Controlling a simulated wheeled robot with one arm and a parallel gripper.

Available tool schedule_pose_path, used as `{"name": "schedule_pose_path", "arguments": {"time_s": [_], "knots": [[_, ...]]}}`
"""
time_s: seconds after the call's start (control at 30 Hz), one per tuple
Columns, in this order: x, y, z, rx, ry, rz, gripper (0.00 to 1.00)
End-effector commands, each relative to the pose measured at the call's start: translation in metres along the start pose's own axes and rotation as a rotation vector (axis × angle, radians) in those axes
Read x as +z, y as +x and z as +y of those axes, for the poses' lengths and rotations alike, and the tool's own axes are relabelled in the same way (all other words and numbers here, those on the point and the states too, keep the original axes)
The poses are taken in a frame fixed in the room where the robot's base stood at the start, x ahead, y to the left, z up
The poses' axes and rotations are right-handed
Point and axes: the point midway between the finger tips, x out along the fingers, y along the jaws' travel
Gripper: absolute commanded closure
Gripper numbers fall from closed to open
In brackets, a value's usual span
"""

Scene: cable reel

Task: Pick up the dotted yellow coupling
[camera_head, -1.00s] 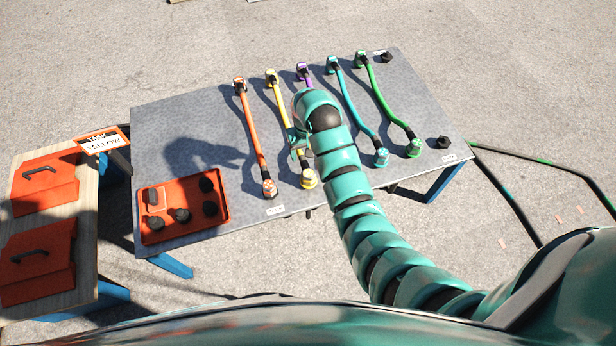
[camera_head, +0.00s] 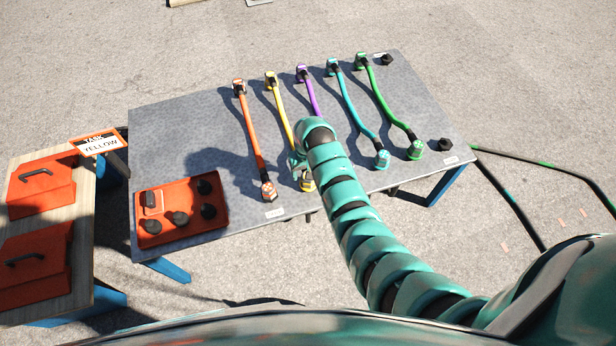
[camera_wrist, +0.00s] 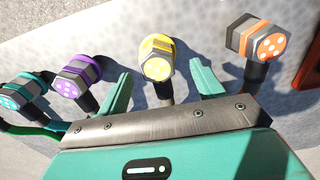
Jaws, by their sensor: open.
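The dotted yellow coupling (camera_wrist: 157,58) is in the wrist view, its pale-dotted face turned to the camera. My gripper (camera_wrist: 161,69) is open, one finger on each side of the coupling. In the head view the yellow coupling (camera_head: 307,186) is at the near end of the yellow cable (camera_head: 281,103), close to the table's front edge, partly hidden by my arm. My gripper (camera_head: 298,165) is mostly hidden there too.
An orange coupling (camera_wrist: 262,42) lies right of the yellow one in the wrist view; purple (camera_wrist: 74,77) and teal (camera_wrist: 22,92) couplings lie left. An orange tray (camera_head: 220,212) with black caps sits at the table's left. A sign (camera_head: 98,143) reads "TASK YELLOW".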

Motion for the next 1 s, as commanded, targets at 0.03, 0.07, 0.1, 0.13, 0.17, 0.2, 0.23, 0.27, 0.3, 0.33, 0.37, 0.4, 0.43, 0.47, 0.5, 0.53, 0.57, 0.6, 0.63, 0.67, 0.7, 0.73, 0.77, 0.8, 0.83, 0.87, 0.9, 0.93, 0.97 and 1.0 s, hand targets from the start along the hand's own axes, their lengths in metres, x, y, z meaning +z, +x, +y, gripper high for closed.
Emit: {"name": "schedule_pose_path", "arguments": {"time_s": [0.03,0.07,0.1,0.13,0.17,0.2,0.23,0.27,0.3,0.33,0.37,0.4,0.43,0.47,0.5,0.53,0.57,0.6,0.63,0.67,0.7,0.73,0.77,0.8,0.83,0.87,0.9,0.93,0.97,1.0], "knots": [[-0.001,0.003,0.0,0.0,0.0,-0.001,0.33],[-0.001,0.005,0.001,0.0,0.0,0.001,0.33],[-0.001,0.009,0.001,0.0,0.001,0.0,0.33],[-0.001,0.012,0.002,0.0,0.001,-0.002,0.33],[-0.002,0.014,0.002,0.0,0.001,-0.003,0.33],[-0.003,0.017,0.003,0.001,0.001,-0.001,0.33],[-0.003,0.019,0.003,0.001,0.002,0.001,0.33],[-0.003,0.021,0.004,0.001,0.002,0.002,0.33],[-0.003,0.026,0.004,0.001,0.002,-0.001,0.33],[-0.002,0.029,0.004,0.001,0.002,-0.003,0.33],[-0.003,0.031,0.004,0.001,0.002,-0.003,0.33],[-0.003,0.034,0.004,0.001,0.002,-0.001,0.33],[-0.003,0.036,0.004,0.001,0.001,0.001,0.33],[-0.003,0.038,0.004,0.001,0.001,0.001,0.33],[-0.002,0.04,0.004,0.001,0.001,-0.001,0.33],[-0.002,0.042,0.004,0.001,0.001,-0.002,0.33],[-0.002,0.043,0.004,0.001,0.001,-0.002,0.33],[-0.002,0.044,0.004,0.001,0.001,-0.002,0.33],[-0.002,0.044,0.004,0.001,0.001,-0.001,0.33],[-0.002,0.044,0.004,0.001,0.001,-0.001,0.33],[-0.002,0.045,0.004,0.001,0.001,0.0,0.33],[-0.002,0.045,0.004,0.001,0.001,0.0,0.33],[-0.002,0.045,0.004,0.001,0.001,0.001,0.33],[-0.003,0.044,0.004,0.001,0.001,0.001,0.33],[-0.003,0.044,0.004,0.001,0.001,0.001,0.33],[-0.003,0.044,0.004,0.001,0.001,0.001,0.33],[-0.003,0.044,0.004,0.001,0.001,0.001,0.35],[-0.003,0.044,0.004,0.001,0.001,0.001,0.41],[-0.003,0.044,0.004,0.001,0.001,0.001,0.46],[-0.003,0.044,0.004,0.001,0.001,0.001,0.54]]}}
